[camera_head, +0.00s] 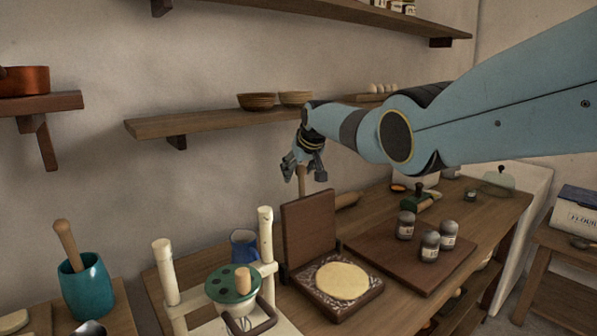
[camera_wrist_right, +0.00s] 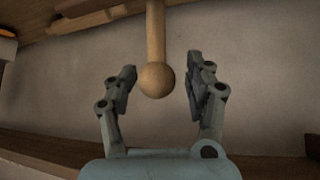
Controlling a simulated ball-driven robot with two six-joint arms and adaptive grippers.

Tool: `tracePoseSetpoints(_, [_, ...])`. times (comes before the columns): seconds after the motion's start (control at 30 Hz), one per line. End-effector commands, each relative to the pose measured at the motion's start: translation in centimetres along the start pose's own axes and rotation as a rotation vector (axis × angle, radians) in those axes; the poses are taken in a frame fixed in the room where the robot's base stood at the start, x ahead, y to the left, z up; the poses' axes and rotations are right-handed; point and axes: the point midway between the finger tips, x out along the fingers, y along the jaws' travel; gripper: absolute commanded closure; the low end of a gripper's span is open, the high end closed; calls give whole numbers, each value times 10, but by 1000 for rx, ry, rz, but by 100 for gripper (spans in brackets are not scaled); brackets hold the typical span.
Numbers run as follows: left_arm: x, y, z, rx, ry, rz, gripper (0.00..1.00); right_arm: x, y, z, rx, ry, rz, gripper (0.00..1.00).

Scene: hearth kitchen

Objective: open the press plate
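The press has a dark wooden press plate (camera_head: 310,228) standing upright at the back of its base (camera_head: 338,308). A flat pale round of dough (camera_head: 342,280) lies on the base. A wooden handle (camera_head: 302,182) rises behind the plate's top edge; in the right wrist view its round knob end (camera_wrist_right: 157,80) shows between the fingers. My right gripper (camera_head: 304,172) is above the plate, pointing down. Its fingers (camera_wrist_right: 160,82) are open, with a gap on each side of the knob. My left gripper is not in view.
Right of the press, a wooden board (camera_head: 400,262) carries several shakers (camera_head: 430,246). A white frame with a green-topped bowl (camera_head: 230,290) stands at the left, near a blue mug (camera_head: 243,245). A wall shelf (camera_head: 215,121) with bowls runs behind my right gripper.

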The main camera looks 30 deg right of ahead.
Motion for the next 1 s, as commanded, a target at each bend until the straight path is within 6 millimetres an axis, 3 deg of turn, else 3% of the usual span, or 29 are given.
tracePoseSetpoints(0.47, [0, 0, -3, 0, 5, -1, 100, -7, 1, 2, 0, -4, 1, 45])
tracePoseSetpoints(0.67, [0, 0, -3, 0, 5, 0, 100, -28, 0, 4, -3, -4, 1, 45])
tracePoseSetpoints(1.0, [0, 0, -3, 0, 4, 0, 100, -88, 0, 2, -2, -3, 1, 45])
